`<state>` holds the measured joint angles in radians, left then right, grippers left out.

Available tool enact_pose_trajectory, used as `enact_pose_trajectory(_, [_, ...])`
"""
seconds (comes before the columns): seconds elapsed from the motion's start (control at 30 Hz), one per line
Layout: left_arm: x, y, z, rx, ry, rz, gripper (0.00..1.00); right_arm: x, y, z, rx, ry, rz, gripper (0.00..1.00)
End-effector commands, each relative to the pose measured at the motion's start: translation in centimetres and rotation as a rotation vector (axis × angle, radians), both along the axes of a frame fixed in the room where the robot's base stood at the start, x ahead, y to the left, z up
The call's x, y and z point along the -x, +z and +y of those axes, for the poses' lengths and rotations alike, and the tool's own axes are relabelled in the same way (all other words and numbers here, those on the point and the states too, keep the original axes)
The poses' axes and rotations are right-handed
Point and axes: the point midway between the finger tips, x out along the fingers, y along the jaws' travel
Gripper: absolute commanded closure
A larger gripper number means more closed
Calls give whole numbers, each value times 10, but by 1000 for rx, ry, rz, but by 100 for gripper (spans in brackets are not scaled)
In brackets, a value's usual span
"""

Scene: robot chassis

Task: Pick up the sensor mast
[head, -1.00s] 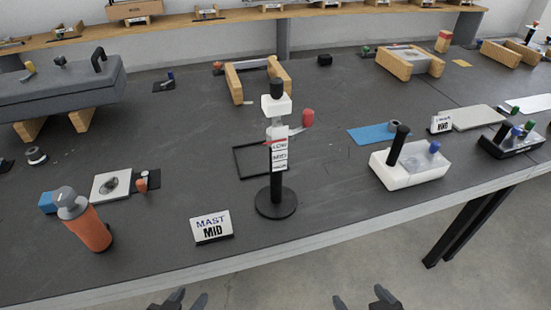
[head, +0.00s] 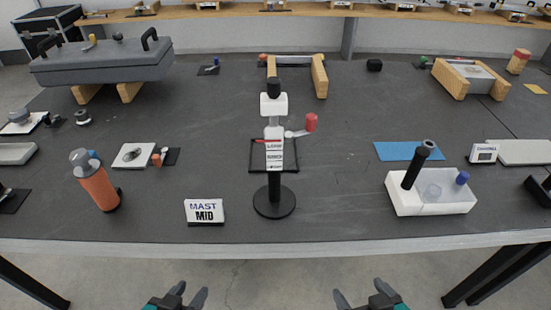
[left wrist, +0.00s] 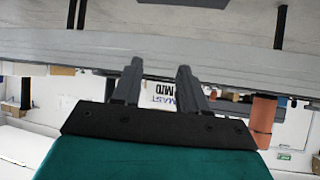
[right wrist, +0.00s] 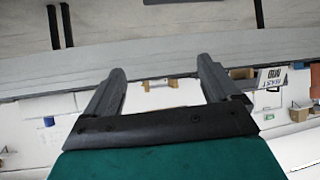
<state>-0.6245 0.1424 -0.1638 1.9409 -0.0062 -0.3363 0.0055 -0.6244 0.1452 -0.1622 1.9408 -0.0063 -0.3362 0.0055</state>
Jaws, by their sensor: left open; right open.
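The sensor mast (head: 274,182) stands upright on the dark table. It has a round black base, a black pole, a white labelled sleeve, a white head block with a black top, and a side arm with a red knob. My left gripper (head: 188,292) is open and empty in front of the table's near edge, to the left of the mast. My right gripper (head: 356,294) is open and empty there too, to the right of the mast. The left wrist view shows the open left fingers (left wrist: 157,75); the right wrist view shows the open right fingers (right wrist: 160,78).
A "MAST MID" sign (head: 204,211) stands left of the mast base. An orange bottle (head: 98,188) is further left. A white tray (head: 432,198) with a black handle stands to the right. A black square frame (head: 258,158) lies behind the mast. Wooden blocks (head: 319,76) stand further back.

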Motion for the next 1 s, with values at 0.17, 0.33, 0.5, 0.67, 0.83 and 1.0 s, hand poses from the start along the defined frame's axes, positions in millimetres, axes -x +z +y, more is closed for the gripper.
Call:
enact_pose_trajectory(0.17, [0,0,-1,3,-1,1,57,0,0,-2,5,3,0,11])
enact_pose_trajectory(0.33, [0,0,-1,2,0,0,57,0,0,-1,5,3,0,11])
enact_pose_trajectory(0.5, [0,-7,0,1,1,0,57,-8,-2,6,-19,13,-16,24])
enact_pose_trajectory(0.67, [0,-41,-1,3,0,10,57,-62,9,26,-94,101,-142,39])
enact_pose_trajectory(0.83, [-2,-81,-11,20,-16,17,57,-126,46,58,-199,270,-320,39])
enact_pose_trajectory(1.0, [-10,-105,-21,41,-31,4,57,-159,86,82,-270,438,-448,39])
